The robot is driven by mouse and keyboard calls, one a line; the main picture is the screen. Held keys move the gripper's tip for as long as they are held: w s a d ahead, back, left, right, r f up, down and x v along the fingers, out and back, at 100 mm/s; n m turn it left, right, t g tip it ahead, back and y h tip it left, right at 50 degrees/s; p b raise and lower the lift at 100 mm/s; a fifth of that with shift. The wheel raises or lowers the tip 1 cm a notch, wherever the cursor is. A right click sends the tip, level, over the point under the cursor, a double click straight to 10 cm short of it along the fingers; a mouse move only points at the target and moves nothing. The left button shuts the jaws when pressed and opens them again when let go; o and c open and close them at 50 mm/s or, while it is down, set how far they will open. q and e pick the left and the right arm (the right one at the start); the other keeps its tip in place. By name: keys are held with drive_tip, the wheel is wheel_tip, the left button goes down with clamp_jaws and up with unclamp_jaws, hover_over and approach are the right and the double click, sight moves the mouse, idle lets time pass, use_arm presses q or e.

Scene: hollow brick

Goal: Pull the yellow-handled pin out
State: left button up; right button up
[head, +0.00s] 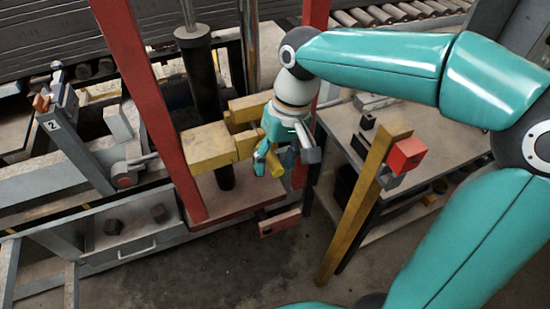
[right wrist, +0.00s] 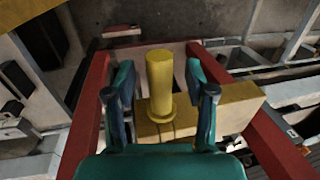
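The yellow pin handle (right wrist: 160,75) is a round cylinder with a wider collar at its base. In the right wrist view it stands up from the yellow block (right wrist: 232,105). In the head view the handle (head: 273,161) shows at the right end of the yellow block (head: 207,150), partly hidden by my gripper. My right gripper (head: 277,140) is at the handle. In the right wrist view my right gripper (right wrist: 160,90) is open, with one finger on each side of the handle and a visible gap on both sides. My left gripper is not in view.
Red posts (head: 148,110) of a frame stand beside the yellow block. A dark cylinder (head: 203,90) stands behind it. A slanted yellow bar (head: 352,210) and a grey table (head: 440,145) are to the right. Bare floor (head: 200,265) lies in front.

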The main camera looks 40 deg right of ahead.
clamp_jaws()
drive_tip(key=shift+s, duration=0.1)
drive_tip(key=shift+s+a+b, duration=0.2)
drive_tip(key=shift+s, duration=0.45)
drive_tip(key=shift+s+a+b, duration=0.15)
drive_tip(key=shift+s, duration=0.45)
drive_tip(key=s+a, duration=0.2)
drive_tip(key=s, duration=0.9)
drive_tip(key=shift+a, duration=0.3)
idle(1.0)
drive_tip(key=shift+w, duration=0.1)
drive_tip(key=shift+r, duration=0.1)
